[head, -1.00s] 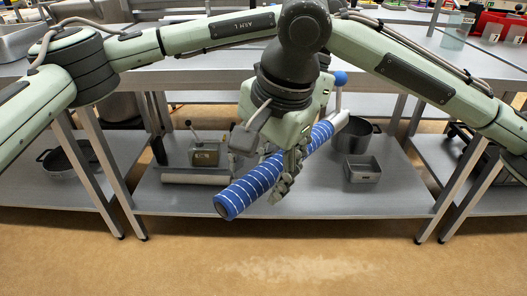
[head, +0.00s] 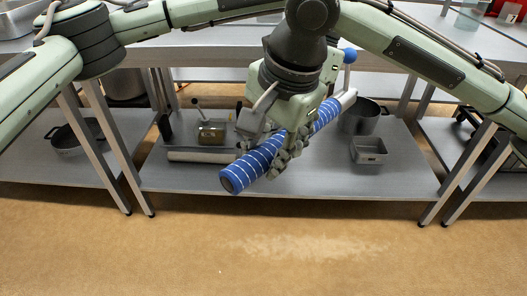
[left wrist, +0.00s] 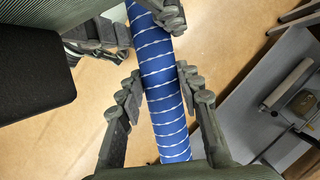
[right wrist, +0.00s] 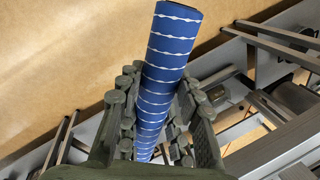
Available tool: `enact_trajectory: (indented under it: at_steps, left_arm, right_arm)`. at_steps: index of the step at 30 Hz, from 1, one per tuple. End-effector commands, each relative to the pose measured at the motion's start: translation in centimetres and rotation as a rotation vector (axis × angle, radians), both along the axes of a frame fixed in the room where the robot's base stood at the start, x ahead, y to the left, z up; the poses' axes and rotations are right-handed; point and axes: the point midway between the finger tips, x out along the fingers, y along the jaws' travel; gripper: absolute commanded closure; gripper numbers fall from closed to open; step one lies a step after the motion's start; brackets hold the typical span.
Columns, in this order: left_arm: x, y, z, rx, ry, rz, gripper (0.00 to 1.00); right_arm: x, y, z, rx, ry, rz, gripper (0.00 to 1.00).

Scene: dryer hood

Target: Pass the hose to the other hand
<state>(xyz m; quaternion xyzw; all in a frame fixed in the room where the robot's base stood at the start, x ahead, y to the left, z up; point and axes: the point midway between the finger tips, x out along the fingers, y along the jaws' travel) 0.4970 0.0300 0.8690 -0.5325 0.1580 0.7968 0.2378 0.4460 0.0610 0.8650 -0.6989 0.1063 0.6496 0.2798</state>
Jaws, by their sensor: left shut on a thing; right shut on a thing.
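The hose (head: 262,158) is a blue tube with white stripes. In the head view it slants from an open near end at lower left to a pale cuff (head: 346,97) at upper right. My right gripper (head: 274,143) is shut around it. In the right wrist view the hose (right wrist: 165,65) runs between the fingers of the right gripper (right wrist: 155,98). In the left wrist view my left gripper (left wrist: 162,90) is shut on the hose (left wrist: 160,60), with the other gripper's fingers close by at the top. The left gripper is mostly hidden in the head view.
The hose is held in front of a steel table with a lower shelf (head: 300,183). The shelf holds a pot (head: 362,117), a small metal pan (head: 368,150) and a small appliance (head: 211,132). A blue ball-topped lever (head: 349,56) stands behind the grippers. The floor (head: 300,245) in front is clear.

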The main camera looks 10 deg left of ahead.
Motion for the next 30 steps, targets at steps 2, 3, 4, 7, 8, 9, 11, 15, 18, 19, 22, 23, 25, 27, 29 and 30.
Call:
enact_trajectory:
  at_steps: [2,3,4,7,8,9,11,15,18,19,22,23,25,27,29,30]
  left_arm:
    - [-0.2,-0.3,0.1,-0.007,0.002,-0.004,0.58]
    - [-0.2,-0.3,0.1,-0.007,0.002,-0.004,0.53]
    - [-0.1,-0.3,0.1,-0.007,0.002,-0.004,0.49]
    - [-0.1,-0.2,0.0,-0.005,0.002,-0.003,0.41]
    - [-0.1,-0.2,0.0,-0.005,0.002,-0.003,0.41]
    - [-0.1,-0.2,0.0,-0.005,0.002,-0.002,0.41]
    - [-0.1,-0.2,0.0,-0.005,0.002,-0.002,0.41]
    - [-0.1,-0.2,0.1,-0.004,0.001,-0.002,0.41]
    - [0.2,-0.4,0.8,-0.004,0.000,-0.003,0.41]
    - [0.3,-0.4,1.1,-0.003,-0.001,-0.002,0.41]
    - [0.9,-0.8,2.7,-0.003,-0.004,0.000,0.41]
    - [1.1,-0.9,3.3,-0.002,-0.004,-0.001,0.41]
    - [1.6,-1.2,4.7,-0.003,-0.006,0.000,0.41]
    - [2.1,-1.6,6.1,-0.001,-0.004,0.001,0.41]
    - [2.4,-1.8,7.3,-0.002,-0.004,0.001,0.41]
    - [2.7,-2.0,8.0,-0.001,-0.004,0.000,0.41]
  right_arm:
    - [0.2,0.2,0.3,0.008,-0.006,0.001,1.00]
    - [0.2,0.2,0.3,0.008,-0.006,0.001,1.00]
    - [0.1,0.2,0.3,0.008,-0.006,0.001,1.00]
    - [0.1,0.2,0.2,0.007,-0.006,0.001,1.00]
    - [0.1,0.2,0.2,0.007,-0.006,0.001,1.00]
    - [0.1,0.2,0.2,0.006,-0.005,0.001,1.00]
    - [0.1,0.1,0.2,0.006,-0.005,0.001,1.00]
    - [0.1,0.1,0.2,0.005,-0.005,0.001,1.00]
    - [0.1,0.1,0.2,0.005,-0.005,0.001,1.00]
    - [0.1,0.1,0.2,0.004,-0.004,0.001,1.00]
    - [0.1,0.1,0.2,0.004,-0.004,0.001,1.00]
    - [0.1,0.1,0.2,0.004,-0.004,0.001,1.00]
    - [0.1,0.1,0.2,0.004,-0.004,0.001,1.00]
    - [0.1,0.1,0.2,0.004,-0.004,0.001,1.00]
    - [0.1,0.1,0.2,0.004,-0.004,0.001,1.00]
    - [0.1,0.1,0.2,0.004,-0.004,0.001,1.00]
